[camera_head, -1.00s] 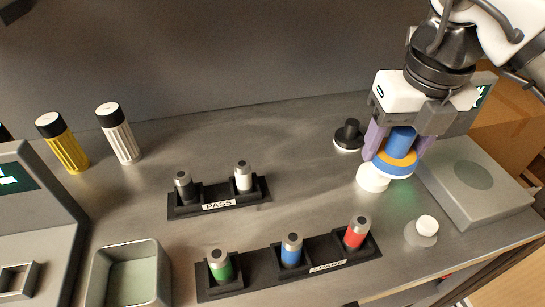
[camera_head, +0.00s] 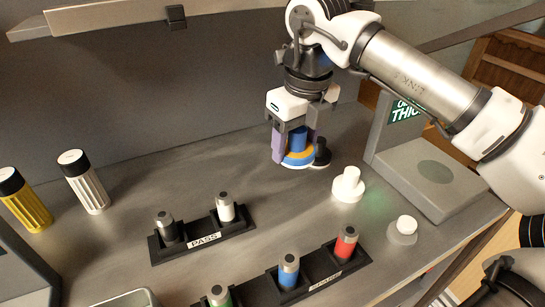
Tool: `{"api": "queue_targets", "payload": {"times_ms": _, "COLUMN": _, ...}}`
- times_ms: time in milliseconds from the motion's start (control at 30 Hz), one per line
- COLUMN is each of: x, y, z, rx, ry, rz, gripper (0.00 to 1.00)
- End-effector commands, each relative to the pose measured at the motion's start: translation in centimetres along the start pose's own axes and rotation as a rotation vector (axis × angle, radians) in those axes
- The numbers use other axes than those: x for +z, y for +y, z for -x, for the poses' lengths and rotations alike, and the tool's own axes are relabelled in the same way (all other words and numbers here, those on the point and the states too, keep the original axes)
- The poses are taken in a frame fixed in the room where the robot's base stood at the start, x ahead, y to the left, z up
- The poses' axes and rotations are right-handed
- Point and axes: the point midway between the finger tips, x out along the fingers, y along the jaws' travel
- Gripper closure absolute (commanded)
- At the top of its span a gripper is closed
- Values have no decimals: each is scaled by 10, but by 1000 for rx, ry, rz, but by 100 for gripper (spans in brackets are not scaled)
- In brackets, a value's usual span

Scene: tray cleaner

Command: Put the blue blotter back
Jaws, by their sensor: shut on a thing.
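My gripper (camera_head: 294,150) is shut on the blue blotter (camera_head: 299,140). The blotter is upright, with a blue handle, a yellow-orange band and a blue, pale-edged base (camera_head: 300,163). The fingers stand on either side of the handle. I cannot tell whether its base touches the worktop or hangs just above it. A black knobbed piece (camera_head: 322,155) is close at its right, partly hidden behind it. A white knobbed piece (camera_head: 348,185) stands to the right and nearer.
A PASS rack (camera_head: 205,243) holds a black and a white vial. A nearer rack (camera_head: 325,274) holds green, blue and red vials. A grey device (camera_head: 435,185) and a small white knob (camera_head: 404,228) are at right. Yellow (camera_head: 27,205) and white (camera_head: 86,187) bottles stand left. The worktop's back middle is clear.

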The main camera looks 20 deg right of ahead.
Motion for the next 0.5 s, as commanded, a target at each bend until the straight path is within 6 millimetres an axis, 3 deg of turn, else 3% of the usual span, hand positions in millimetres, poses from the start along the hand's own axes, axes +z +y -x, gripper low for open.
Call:
{"api": "queue_targets", "payload": {"times_ms": 100, "x": 32, "y": -5, "z": -1, "rx": 1, "ry": 1, "rz": 3, "gripper": 67}}
{"api": "queue_targets", "payload": {"times_ms": 367, "x": 84, "y": -16, "z": -8, "rx": 1, "ry": 1, "rz": 2, "gripper": 67}}
{"api": "queue_targets", "payload": {"times_ms": 500, "x": 81, "y": -17, "z": -36, "rx": 2, "ry": 3, "rz": 0, "gripper": 67}}
